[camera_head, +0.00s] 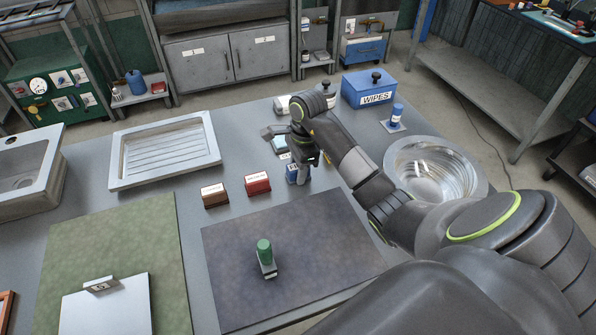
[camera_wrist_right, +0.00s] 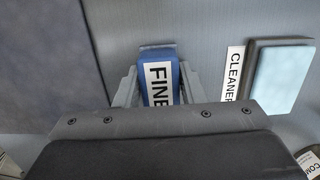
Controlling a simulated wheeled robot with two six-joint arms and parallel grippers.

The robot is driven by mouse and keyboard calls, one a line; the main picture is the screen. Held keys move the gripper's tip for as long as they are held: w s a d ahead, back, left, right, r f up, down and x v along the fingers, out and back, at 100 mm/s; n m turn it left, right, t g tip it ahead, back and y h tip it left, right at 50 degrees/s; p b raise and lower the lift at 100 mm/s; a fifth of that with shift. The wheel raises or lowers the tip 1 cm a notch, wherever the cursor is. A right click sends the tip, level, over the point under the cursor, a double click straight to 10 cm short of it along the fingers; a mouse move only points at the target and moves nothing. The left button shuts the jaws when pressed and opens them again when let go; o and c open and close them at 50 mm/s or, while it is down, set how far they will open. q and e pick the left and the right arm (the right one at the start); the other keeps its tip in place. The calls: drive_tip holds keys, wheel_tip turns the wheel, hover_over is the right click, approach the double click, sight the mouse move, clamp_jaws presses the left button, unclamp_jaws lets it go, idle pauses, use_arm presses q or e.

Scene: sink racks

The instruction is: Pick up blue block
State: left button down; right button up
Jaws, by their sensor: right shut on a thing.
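The blue block (camera_wrist_right: 157,73), with a white label reading "FINE", sits between the fingers of my right gripper (camera_wrist_right: 158,88) in the right wrist view. The fingers are shut on its two sides. In the head view my right gripper (camera_head: 300,172) points down at the table behind the dark mat, and the blue block (camera_head: 291,172) is partly hidden by it. I cannot tell if the block touches the table. My left gripper is not in view.
A brown block (camera_head: 214,196) and a red block (camera_head: 257,184) stand left of the gripper.

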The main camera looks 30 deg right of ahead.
drive_tip(key=shift+r, duration=0.15)
drive_tip(key=shift+c, duration=0.5)
drive_tip(key=shift+r, duration=0.25)
wheel_tip(320, 180, up, 2)
drive_tip(key=shift+r, duration=0.15)
wheel_tip(320, 180, up, 7)
drive_tip(key=p, duration=0.7)
drive_tip(key=shift+p, duration=0.35)
drive_tip(key=o, duration=0.4)
drive_tip(key=shift+c, duration=1.3)
